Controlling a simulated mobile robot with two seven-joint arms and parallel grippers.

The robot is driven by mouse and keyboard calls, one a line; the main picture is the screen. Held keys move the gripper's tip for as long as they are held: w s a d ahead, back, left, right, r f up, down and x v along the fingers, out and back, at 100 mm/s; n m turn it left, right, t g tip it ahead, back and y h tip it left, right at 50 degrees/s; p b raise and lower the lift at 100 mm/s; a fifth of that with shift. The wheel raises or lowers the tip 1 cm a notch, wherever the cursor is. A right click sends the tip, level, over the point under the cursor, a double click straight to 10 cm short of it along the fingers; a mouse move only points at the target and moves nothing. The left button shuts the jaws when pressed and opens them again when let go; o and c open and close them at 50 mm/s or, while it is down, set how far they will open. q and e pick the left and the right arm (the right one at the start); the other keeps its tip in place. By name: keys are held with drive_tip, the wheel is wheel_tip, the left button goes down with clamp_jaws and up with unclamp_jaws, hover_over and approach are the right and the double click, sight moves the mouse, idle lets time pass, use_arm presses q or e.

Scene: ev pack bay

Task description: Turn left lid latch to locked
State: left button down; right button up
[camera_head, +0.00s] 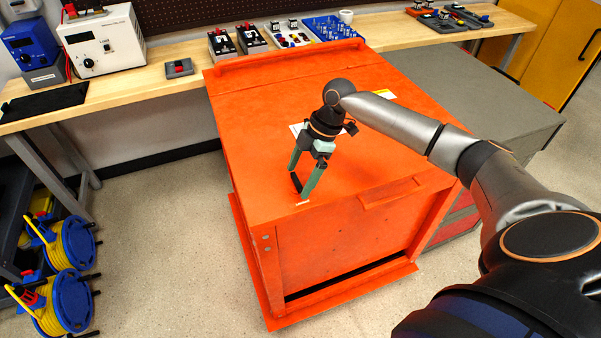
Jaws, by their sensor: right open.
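The orange pack cabinet (345,240) stands in the middle of the head view with its flat lid on top. My right gripper (299,184) points down at the lid's front left part, near the front edge. Its two green fingers are apart. A small dark piece (296,183) shows between the fingertips and may be the left lid latch; I cannot tell whether the fingers touch it. A small pale mark (303,204) lies at the lid edge just below the nearer fingertip. The latch's turn position is hidden. My left gripper is out of view.
A wooden bench (190,90) runs behind the cabinet, with a white power supply (104,42), a blue unit (32,45) and small parts trays. Blue cable reels (70,243) stand at the lower left. A grey block (480,105) adjoins the cabinet's right side. Floor left of the cabinet is clear.

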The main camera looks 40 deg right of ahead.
drive_tip(key=c, duration=1.4)
